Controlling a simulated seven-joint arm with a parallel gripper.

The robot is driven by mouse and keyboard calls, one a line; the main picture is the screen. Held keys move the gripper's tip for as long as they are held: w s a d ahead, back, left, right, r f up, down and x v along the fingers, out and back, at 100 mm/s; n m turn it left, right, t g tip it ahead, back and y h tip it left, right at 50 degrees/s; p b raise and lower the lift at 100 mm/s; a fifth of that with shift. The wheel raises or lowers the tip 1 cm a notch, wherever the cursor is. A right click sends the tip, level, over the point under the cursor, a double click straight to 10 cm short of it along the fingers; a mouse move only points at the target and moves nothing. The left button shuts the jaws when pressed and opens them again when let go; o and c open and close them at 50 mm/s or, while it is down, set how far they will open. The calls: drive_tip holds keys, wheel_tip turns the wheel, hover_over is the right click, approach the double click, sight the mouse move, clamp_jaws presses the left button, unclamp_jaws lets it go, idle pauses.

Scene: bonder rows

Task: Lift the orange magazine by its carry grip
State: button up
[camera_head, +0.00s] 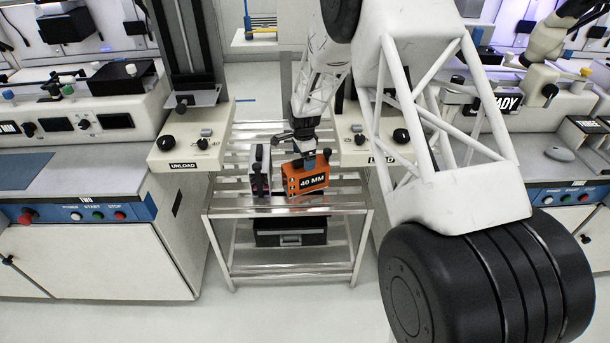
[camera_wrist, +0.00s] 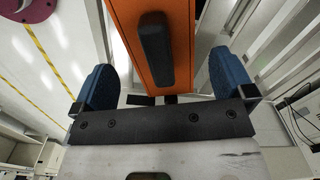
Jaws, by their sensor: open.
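The orange magazine (camera_head: 308,180), marked 40 MM, stands on the slatted metal rack (camera_head: 290,209) in the head view. In the wrist view the orange magazine (camera_wrist: 185,75) runs up from the middle, with its dark carry grip (camera_wrist: 156,50) on top. My gripper (camera_wrist: 146,88) is open, with one blue fingertip on each side of the grip and a gap on both sides. In the head view my gripper (camera_head: 310,160) is just above the magazine and hides part of its top. I cannot tell its exact height over the grip.
A grey-white magazine (camera_head: 260,172) stands close to the left of the orange one. A black bin (camera_head: 290,232) sits on the rack's lower shelf. The UNLOAD panel (camera_head: 190,145) and another panel flank the rack. The rack's front strip is clear.

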drive_tip(key=shift+f, duration=2.6)
drive_tip(key=c, duration=1.3)
drive_tip(key=shift+r, duration=0.2)
wheel_tip(320, 180, up, 18)
drive_tip(key=shift+f, duration=0.15)
